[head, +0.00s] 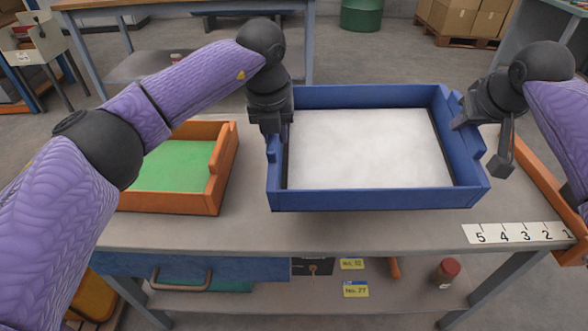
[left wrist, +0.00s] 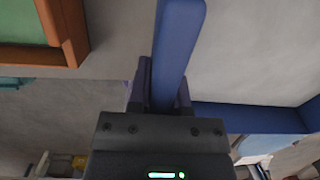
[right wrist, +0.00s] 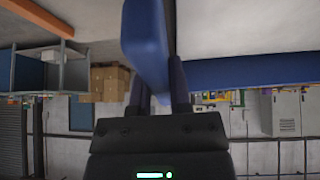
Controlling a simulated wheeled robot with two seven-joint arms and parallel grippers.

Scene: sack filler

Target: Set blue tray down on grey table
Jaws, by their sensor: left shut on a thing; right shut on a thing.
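The blue tray (head: 375,199) has a white, powdery-looking fill and looks roughly level over the grey table (head: 300,232). A dark shadow lies under its front edge; I cannot tell for sure whether a small gap remains. My left gripper (head: 273,132) is shut on the tray's left wall, and the left wrist view shows that blue wall (left wrist: 178,55) between the fingers. My right gripper (head: 461,115) is shut on the right wall, which also shows between the fingers in the right wrist view (right wrist: 146,45). The tray hides the table beneath it.
An orange tray (head: 168,203) with a green inside stands on the table left of the blue tray. An orange edge (head: 543,178) lies at the right, near a numbered white strip (head: 515,233). A bare strip of tabletop runs along the front. A lower shelf holds a red-capped jar (head: 445,271).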

